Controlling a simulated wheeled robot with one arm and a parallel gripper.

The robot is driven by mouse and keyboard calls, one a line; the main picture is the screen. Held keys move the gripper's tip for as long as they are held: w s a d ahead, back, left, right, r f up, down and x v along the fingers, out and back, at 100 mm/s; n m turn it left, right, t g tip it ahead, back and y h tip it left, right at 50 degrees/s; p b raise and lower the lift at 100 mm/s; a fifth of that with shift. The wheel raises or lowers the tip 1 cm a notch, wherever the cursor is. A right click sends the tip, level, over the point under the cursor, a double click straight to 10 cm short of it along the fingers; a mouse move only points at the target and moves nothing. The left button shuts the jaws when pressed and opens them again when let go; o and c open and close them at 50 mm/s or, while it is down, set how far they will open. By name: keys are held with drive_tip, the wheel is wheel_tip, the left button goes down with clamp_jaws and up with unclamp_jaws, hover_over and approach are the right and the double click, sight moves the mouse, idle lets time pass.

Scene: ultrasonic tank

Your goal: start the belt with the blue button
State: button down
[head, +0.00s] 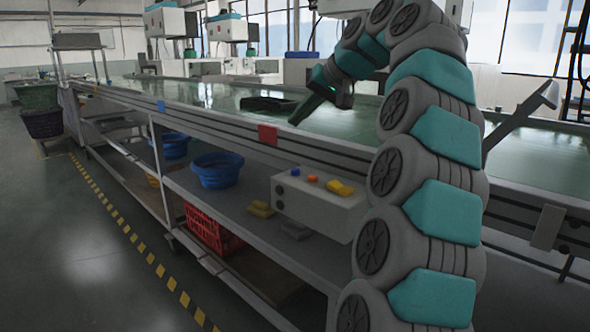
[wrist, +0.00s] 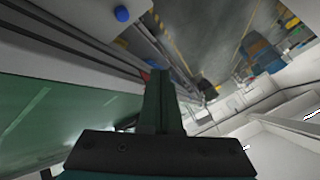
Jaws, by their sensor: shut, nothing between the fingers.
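The blue button (head: 295,172) sits on top of a white control box (head: 318,205) beside the belt's near edge. An orange button (head: 312,179) is to its right on the same box. The blue button also shows near the top of the wrist view (wrist: 122,14). My gripper (head: 293,122) is shut and empty, above the near side of the green belt (head: 200,92). It is above and apart from the blue button. In the wrist view its closed fingers (wrist: 160,75) point up the picture.
A red tag (head: 267,134) hangs on the belt's side rail. A black tray (head: 268,104) lies on the belt. Blue basins (head: 217,170) and a red crate (head: 207,232) stand below.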

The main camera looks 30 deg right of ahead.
sight(295, 172)
drive_tip(key=shift+f, duration=0.1)
wheel_tip(295, 172, down, 9)
drive_tip(key=b, duration=0.4)
idle(0.3)
idle(2.0)
drive_tip(key=shift+f+b, duration=0.3)
drive_tip(key=shift+b, duration=0.15)
